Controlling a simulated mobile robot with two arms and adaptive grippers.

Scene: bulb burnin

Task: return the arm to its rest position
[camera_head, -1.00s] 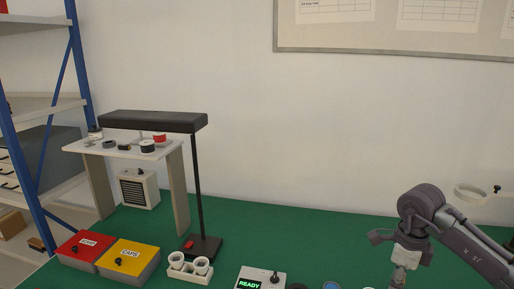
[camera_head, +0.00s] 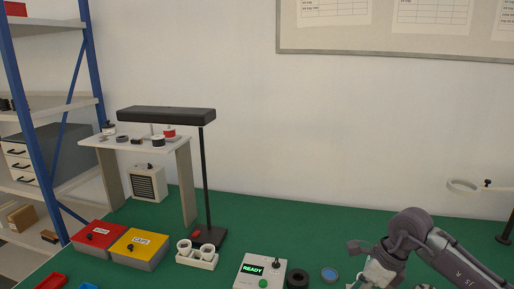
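My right arm comes in from the lower right. Its gripper (camera_head: 376,272) points down over the green table (camera_head: 330,225), near the front edge of the picture. The fingertips are low and partly cut off or blended with pale things beneath, so whether they are open or shut does not show. My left arm and gripper are not in view.
A tester box reading READY (camera_head: 252,268), a black ring (camera_head: 297,278) and a blue disc (camera_head: 329,274) lie left of the gripper. Red (camera_head: 97,235) and yellow (camera_head: 139,247) boxes, a white cup holder (camera_head: 197,259) and a black lamp (camera_head: 206,180) stand further left. A ring-headed stand (camera_head: 463,186) is at right.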

